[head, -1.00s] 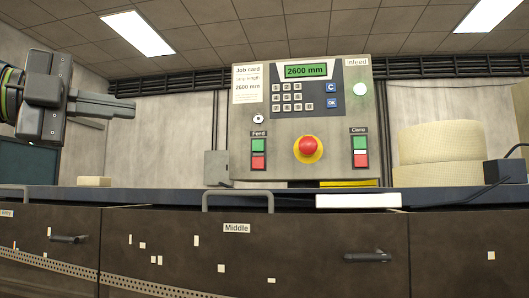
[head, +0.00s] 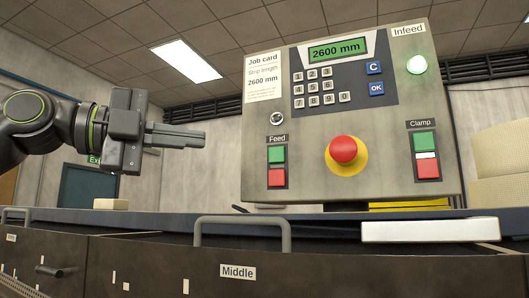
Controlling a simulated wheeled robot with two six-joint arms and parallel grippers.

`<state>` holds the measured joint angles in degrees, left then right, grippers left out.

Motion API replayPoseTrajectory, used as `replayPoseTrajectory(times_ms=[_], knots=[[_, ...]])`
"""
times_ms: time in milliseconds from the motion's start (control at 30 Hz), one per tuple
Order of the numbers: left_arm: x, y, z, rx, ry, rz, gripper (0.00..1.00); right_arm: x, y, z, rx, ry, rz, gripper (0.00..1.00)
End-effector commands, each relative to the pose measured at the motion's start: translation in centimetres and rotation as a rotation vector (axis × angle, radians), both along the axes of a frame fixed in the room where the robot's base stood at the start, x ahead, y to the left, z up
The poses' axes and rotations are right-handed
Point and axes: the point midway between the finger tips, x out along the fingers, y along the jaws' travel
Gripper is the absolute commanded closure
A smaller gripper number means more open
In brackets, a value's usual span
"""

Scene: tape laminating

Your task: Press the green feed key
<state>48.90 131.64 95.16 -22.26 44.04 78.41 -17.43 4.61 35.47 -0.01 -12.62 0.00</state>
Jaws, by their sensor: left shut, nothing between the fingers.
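The control panel (head: 300,160) stands upright behind the bench edge. Its green feed key (head: 277,155) sits at the lower left under the label "Feed", directly above a red key (head: 277,177). My left gripper (head: 203,138) is shut and empty. Its fingers point right toward the panel, left of the feed key and slightly higher in the picture, with a visible gap between. The display (head: 337,50) reads 2600 mm, and the job card (head: 263,76) also says 2600 mm. My right gripper is not in view.
A red emergency stop (head: 343,149) on a yellow base is right of the feed keys. The green clamp key (head: 425,141) is at the far right. The infeed lamp (head: 417,65) glows pale green. A drawer handle (head: 242,222) and a white block (head: 430,230) are in front.

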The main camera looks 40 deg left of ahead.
Motion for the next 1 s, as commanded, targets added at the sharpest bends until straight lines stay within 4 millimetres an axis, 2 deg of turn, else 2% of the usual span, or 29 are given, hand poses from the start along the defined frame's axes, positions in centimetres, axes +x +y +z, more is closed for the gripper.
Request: replayPoseTrajectory(times_ms=[267,600,1000], knots=[[0.8,-0.4,0.2,0.001,0.003,0.000,1.00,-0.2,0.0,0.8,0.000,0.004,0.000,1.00],[4.9,-2.9,0.5,0.001,0.005,0.000,1.00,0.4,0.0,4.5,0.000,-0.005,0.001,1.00],[8.4,-5.1,0.5,0.000,0.004,-0.001,1.00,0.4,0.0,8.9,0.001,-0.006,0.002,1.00]])
